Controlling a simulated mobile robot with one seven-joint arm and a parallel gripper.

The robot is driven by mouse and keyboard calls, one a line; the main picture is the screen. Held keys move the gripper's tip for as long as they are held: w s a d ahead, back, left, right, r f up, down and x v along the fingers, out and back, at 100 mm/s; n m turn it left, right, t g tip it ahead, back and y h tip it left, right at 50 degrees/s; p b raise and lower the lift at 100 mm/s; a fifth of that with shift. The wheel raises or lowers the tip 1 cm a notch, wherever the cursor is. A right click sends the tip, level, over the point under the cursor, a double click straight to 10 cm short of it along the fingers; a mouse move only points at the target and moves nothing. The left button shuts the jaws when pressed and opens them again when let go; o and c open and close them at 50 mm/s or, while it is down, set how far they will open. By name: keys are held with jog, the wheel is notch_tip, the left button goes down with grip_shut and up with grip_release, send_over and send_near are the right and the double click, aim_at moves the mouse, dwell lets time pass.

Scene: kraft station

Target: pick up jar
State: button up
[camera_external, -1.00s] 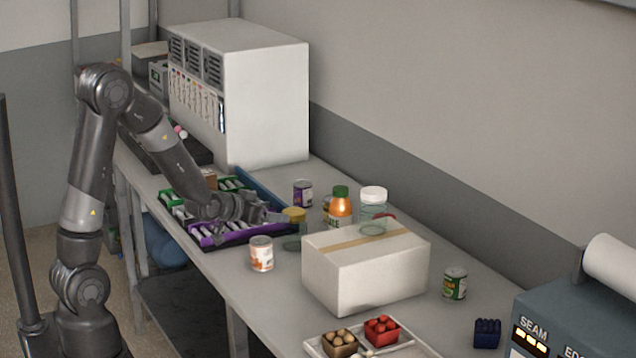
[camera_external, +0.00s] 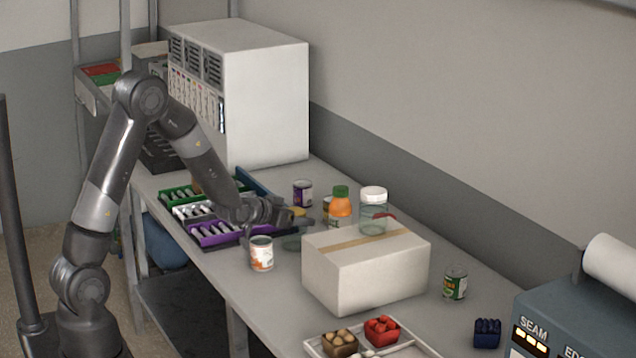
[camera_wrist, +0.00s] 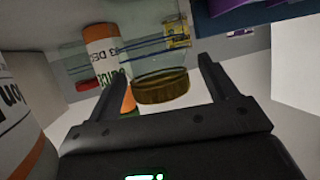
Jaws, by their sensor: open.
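A clear glass jar (camera_external: 292,242) with a gold-yellow lid stands on the bench behind the white-and-orange can. Its lid (camera_wrist: 162,86) shows between my fingers in the wrist view. My gripper (camera_external: 290,214) is open at the height of the lid and partly hides the jar in the external view. My gripper (camera_wrist: 160,88) is empty; I cannot tell whether a finger touches the jar. A second clear jar (camera_external: 373,212) with a white lid stands farther right, behind the carton.
The white-and-orange can (camera_external: 261,254) stands close in front of the jar. The carton (camera_external: 340,280) blocks the right side. Coloured trays (camera_external: 215,240) lie to the left.

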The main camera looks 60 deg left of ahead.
jog(key=c, duration=1.2)
jog(key=shift+o, duration=0.2)
jog(key=shift+r, duration=0.15)
